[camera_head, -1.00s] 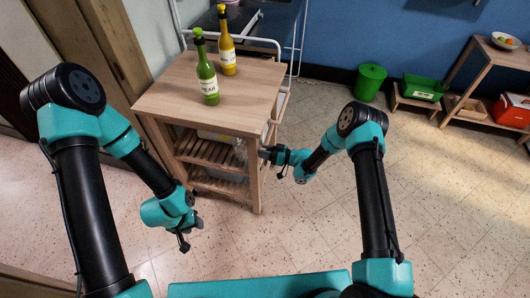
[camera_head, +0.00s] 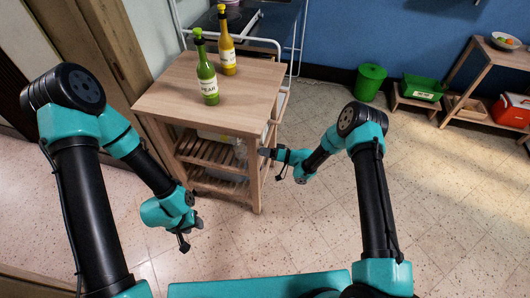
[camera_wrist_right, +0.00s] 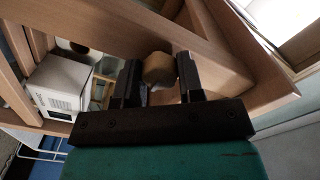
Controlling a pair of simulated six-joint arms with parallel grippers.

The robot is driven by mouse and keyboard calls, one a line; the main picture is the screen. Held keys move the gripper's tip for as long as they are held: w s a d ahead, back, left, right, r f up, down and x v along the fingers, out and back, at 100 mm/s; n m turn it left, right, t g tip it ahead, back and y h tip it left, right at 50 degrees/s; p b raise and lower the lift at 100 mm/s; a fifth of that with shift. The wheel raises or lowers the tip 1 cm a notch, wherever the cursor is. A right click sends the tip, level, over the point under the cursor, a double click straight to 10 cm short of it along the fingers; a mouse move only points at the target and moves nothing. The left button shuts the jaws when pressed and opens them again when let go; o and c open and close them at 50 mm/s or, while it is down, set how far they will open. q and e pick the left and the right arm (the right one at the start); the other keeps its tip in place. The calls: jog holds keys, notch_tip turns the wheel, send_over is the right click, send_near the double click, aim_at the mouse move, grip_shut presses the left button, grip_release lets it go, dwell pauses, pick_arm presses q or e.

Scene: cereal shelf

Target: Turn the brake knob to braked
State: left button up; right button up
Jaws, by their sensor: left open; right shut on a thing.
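The brake knob (camera_wrist_right: 159,67) is a small rounded wooden knob on the cart's frame, seen in the right wrist view. My right gripper (camera_wrist_right: 161,82) is shut on it, one black finger on each side. In the head view my right gripper (camera_head: 264,152) is at the right front leg of the wooden cart (camera_head: 167,91), and the knob is too small to make out there. My left gripper (camera_head: 190,236) is open and empty, low over the floor in front of the cart's left side.
A green bottle (camera_head: 207,77) and a yellow bottle (camera_head: 226,50) stand on the cart top. Slatted shelves (camera_head: 215,155) are below. A white appliance (camera_wrist_right: 60,82) shows beyond the frame in the right wrist view. A green bin (camera_head: 370,82) stands by the blue wall.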

jog(key=o, duration=0.9)
jog(key=shift+d, duration=0.1)
jog(key=v, duration=1.7)
jog(key=shift+d, duration=0.1)
jog(key=shift+r, duration=0.1)
jog(key=s+m+g+h, duration=0.1)
jog(key=s+h, duration=0.3)
jog(key=s, duration=0.4)
jog(key=s+r+m+g+h, duration=0.1)
jog(key=s+h, duration=0.3)
jog(key=s, duration=0.5)
jog(key=s+m+g+h, duration=0.3)
jog(key=s+h, duration=0.2)
jog(key=s, duration=0.4)
jog(key=shift+s+d+r, duration=0.1)
jog(key=shift+d+r, duration=0.05)
jog(key=shift+d, duration=0.1)
